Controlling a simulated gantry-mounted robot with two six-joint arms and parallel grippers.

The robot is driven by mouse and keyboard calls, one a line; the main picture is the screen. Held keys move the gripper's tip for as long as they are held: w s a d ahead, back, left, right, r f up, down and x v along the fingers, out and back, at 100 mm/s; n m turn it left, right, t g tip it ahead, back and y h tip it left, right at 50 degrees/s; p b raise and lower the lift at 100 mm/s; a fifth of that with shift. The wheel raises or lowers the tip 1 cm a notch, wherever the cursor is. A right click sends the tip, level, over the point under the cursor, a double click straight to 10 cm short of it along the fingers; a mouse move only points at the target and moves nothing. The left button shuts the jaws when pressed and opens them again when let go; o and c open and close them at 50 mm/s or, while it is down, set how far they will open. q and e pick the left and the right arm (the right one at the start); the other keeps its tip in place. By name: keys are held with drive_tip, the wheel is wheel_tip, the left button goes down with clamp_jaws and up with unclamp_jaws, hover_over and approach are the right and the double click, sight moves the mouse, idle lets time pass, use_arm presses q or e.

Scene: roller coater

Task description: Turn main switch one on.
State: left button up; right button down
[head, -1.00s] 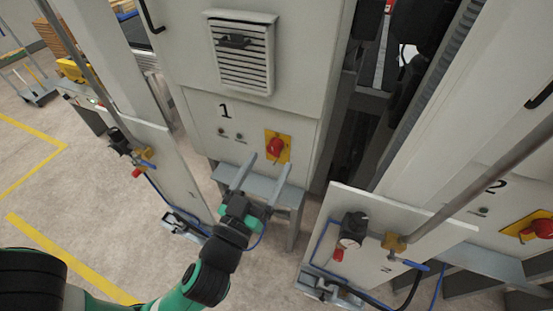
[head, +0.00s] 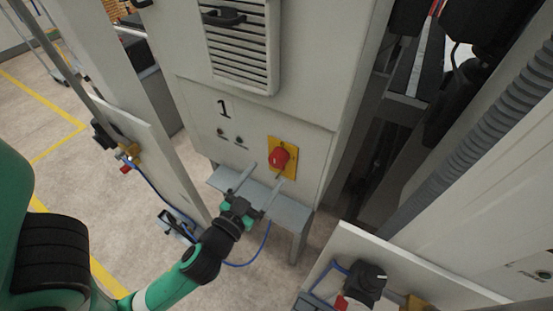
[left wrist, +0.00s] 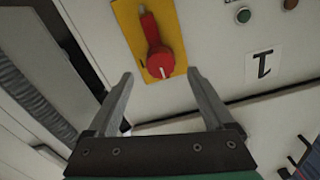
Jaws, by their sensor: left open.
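Main switch one is a red rotary knob (head: 279,158) on a yellow plate (head: 287,170), on the light grey cabinet marked "1" (head: 224,108). In the left wrist view the red knob (left wrist: 160,62) lies ahead, between the lines of the two fingers, with its handle pointing to the picture's top. My left gripper (head: 262,185) is open and empty, its fingers spread just below and in front of the switch. It also shows in the left wrist view (left wrist: 160,82), the fingertips apart from the knob. My right gripper is not in view.
Two small buttons (head: 230,136) sit left of the switch. A grey ledge (head: 290,212) juts out under the panel, close below my left gripper. A vent grille (head: 240,50) is above. A white panel with a black and red regulator (head: 366,282) stands at the lower right.

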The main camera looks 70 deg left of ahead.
sight(275, 163)
use_arm(q)
drive_tip(key=x, duration=0.2)
drive_tip(key=p+x, duration=0.1)
drive_tip(key=x, duration=0.2)
drive_tip(key=shift+w+a+r, duration=0.15)
drive_tip(key=shift+w+r, duration=0.05)
drive_tip(key=shift+r, duration=0.05)
drive_tip(key=shift+w+a+f, duration=0.15)
drive_tip(key=shift+w+a, duration=0.2)
drive_tip(key=shift+w, duration=0.1)
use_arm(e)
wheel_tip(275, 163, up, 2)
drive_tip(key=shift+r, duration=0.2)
use_arm(q)
drive_tip(key=shift+c, duration=0.2)
clamp_jaws()
